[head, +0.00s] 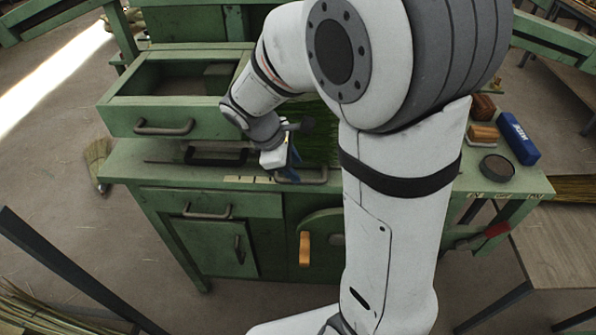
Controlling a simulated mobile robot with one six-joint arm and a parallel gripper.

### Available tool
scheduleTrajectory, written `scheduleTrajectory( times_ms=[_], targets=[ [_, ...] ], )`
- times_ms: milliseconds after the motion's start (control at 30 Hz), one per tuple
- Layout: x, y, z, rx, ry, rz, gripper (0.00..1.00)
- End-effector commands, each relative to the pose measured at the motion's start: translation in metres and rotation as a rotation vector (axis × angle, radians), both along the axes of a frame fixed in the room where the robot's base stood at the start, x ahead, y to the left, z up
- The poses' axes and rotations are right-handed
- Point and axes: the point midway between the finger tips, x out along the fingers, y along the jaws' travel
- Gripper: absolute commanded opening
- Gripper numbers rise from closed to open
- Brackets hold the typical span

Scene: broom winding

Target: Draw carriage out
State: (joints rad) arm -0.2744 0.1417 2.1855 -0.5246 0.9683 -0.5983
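A green bench (210,175) stands in front of me. What looks like the carriage is the part at its middle with a bed of green bristles or straw (320,140), partly hidden by my arm. A grey bar handle (312,178) lies at its front edge. My gripper (289,170) is at the left end of this handle, with its blue fingers pointing down. I cannot tell whether the fingers touch the handle or are closed around it.
A green drawer box (125,118) with a grey handle stands left of my gripper. A dark handle (215,158) lies below it. A blue box (518,138), brown blocks (483,134) and a round tin (497,168) sit on the right end.

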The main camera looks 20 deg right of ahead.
Motion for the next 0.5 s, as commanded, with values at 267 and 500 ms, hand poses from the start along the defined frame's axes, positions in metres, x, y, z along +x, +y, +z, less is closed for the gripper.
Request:
scheduleTrajectory(
  times_ms=[267, 500],
  targets=[
    [0.001, -0.017, -0.038, 0.0, 0.001, -0.003, 0.36],
    [0.002, -0.021, -0.046, 0.001, -0.001, -0.002, 0.36]
  ],
)
